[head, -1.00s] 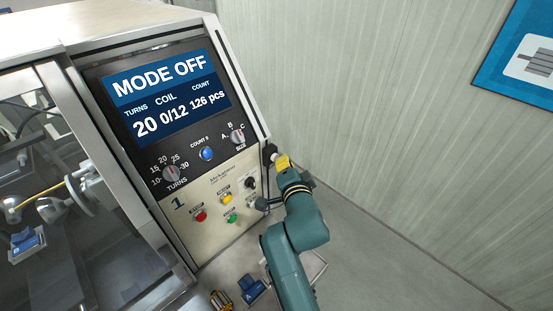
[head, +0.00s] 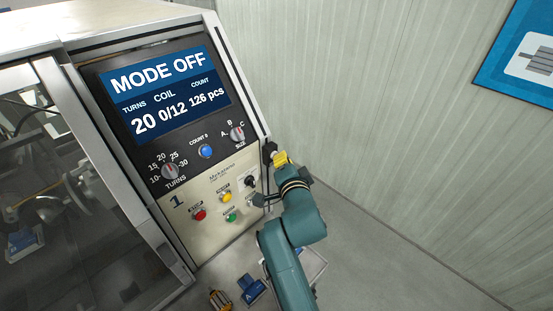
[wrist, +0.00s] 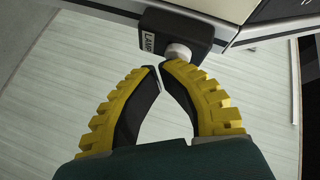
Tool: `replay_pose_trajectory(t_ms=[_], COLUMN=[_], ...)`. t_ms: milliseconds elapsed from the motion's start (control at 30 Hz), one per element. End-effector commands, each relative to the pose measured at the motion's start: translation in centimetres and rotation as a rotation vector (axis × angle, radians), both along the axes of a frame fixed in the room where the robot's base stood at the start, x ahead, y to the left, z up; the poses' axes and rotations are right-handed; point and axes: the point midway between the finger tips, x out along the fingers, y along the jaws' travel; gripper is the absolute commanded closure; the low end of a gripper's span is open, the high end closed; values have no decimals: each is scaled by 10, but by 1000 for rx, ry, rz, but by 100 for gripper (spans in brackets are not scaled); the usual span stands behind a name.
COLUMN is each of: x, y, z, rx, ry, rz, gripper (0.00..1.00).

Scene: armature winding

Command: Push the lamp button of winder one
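The winder one control panel (head: 222,205), marked 1, shows at centre left in the head view. Its lamp box (head: 269,148) is small and black at the panel's right edge. In the wrist view the lamp box (wrist: 170,30) reads LAMP, and the white round lamp button (wrist: 179,53) sticks out of it. My gripper (wrist: 158,68) is shut and empty, its yellow-backed fingers meeting at the tips. The right fingertip is at the button and seems to touch it; the exact contact is hard to see. My gripper (head: 277,158) is small in the head view.
The winder's glazed chamber (head: 75,200) is dim at left. The screen (head: 168,95) reads MODE OFF. Red (head: 199,214), yellow (head: 226,196) and green (head: 231,217) buttons sit left of my arm. A blue part (head: 251,289) lies below the panel. The corrugated wall (head: 390,120) is at right.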

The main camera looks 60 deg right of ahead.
Motion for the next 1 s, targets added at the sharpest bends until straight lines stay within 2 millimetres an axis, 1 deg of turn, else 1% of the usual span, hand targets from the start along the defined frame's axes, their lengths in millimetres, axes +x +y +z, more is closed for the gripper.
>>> replay_pose_trajectory(t_ms=[300,567,767,867,1000], x=[1,-8,-8,-13,-28], y=[0,2,2,4,9], z=[-1,-1,-1,-1,0], rx=[1,1,1,2,2], ry=[1,2,2,2,0], rz=[0,0,0,-1,-1], gripper=[100,100,100,100,100])
